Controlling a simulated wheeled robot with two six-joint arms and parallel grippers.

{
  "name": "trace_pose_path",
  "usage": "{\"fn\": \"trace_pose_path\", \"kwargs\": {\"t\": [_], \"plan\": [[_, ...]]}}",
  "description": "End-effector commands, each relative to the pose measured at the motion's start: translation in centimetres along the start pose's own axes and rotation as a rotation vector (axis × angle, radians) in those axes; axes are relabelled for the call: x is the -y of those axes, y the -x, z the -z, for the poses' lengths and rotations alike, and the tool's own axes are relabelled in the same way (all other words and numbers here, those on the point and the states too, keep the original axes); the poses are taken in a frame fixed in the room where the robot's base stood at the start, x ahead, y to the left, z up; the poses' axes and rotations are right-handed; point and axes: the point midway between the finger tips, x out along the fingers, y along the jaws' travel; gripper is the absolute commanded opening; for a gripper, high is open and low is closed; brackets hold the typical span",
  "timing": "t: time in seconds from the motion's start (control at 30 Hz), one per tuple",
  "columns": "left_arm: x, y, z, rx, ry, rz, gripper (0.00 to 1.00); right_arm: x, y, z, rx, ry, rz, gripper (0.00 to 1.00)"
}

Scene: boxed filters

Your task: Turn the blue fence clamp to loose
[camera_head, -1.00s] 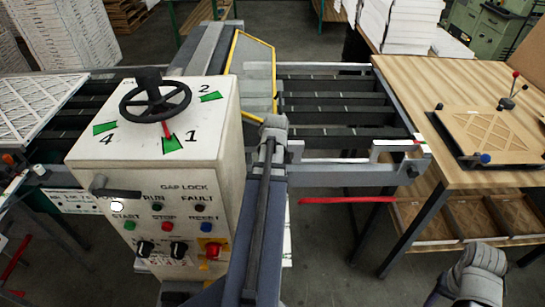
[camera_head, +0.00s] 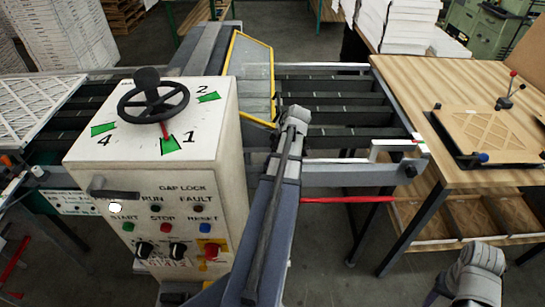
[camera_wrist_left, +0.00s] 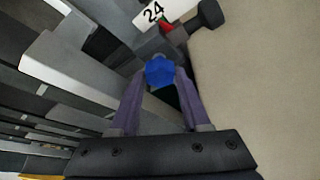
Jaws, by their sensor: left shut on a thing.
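The blue fence clamp (camera_wrist_left: 160,70) shows as a small blue knob in the left wrist view. My left gripper (camera_wrist_left: 158,84) has its two purple-grey fingers on either side of the knob, shut on it. In the head view my left arm reaches over beside the control box, and its fingers and the clamp are hidden there. My right arm shows at the lower right of the head view, but its gripper is out of the picture.
The white control box (camera_head: 150,125) with a black handwheel (camera_head: 153,101) stands left of my left arm. A wooden table (camera_head: 450,90) is at the right. In the left wrist view a "24" label (camera_wrist_left: 153,12) and a black knob (camera_wrist_left: 210,14) are close beyond the clamp.

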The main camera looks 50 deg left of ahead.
Motion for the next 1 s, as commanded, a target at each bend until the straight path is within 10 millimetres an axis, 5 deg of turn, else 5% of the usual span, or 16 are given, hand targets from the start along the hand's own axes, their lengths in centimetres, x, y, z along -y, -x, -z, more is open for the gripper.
{"fn": "trace_pose_path", "kwargs": {"t": [0.97,1.0], "plan": [[-0.12,-0.01,-0.01,0.002,0.192,0.079,0.0,0.0,0.0,0.0,0.0,0.0,0.0,0.5],[-0.12,-0.01,-0.01,0.002,0.192,0.079,0.48,0.0,0.0,0.0,0.0,0.0,0.0,0.5]]}}
